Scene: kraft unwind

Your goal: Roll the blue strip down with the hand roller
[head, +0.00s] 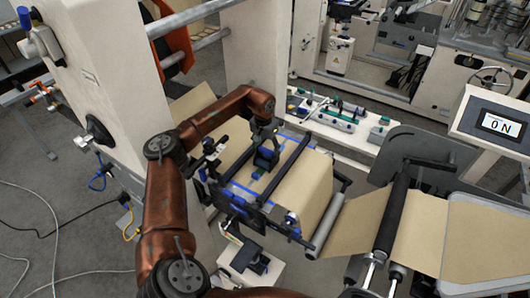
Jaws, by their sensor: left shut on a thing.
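My copper-coloured left arm comes in from the left and bends over the kraft web (303,187). My left gripper (264,146) points down above the web and is shut on a small dark and blue tool, which looks like the hand roller (265,160). The gripper partly hides it, and I cannot tell whether it touches the paper. A blue strip (243,194) shows on the web near the front dark bar. More blue shows at the back edge of the web. My right gripper is not in view.
Dark bars (291,164) cross the web. A tool tray (334,116) with green and blue items lies behind it. A black roller (393,214) and a screen reading "ON" (500,125) are at the right. A tall cream machine frame (105,75) stands at the left.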

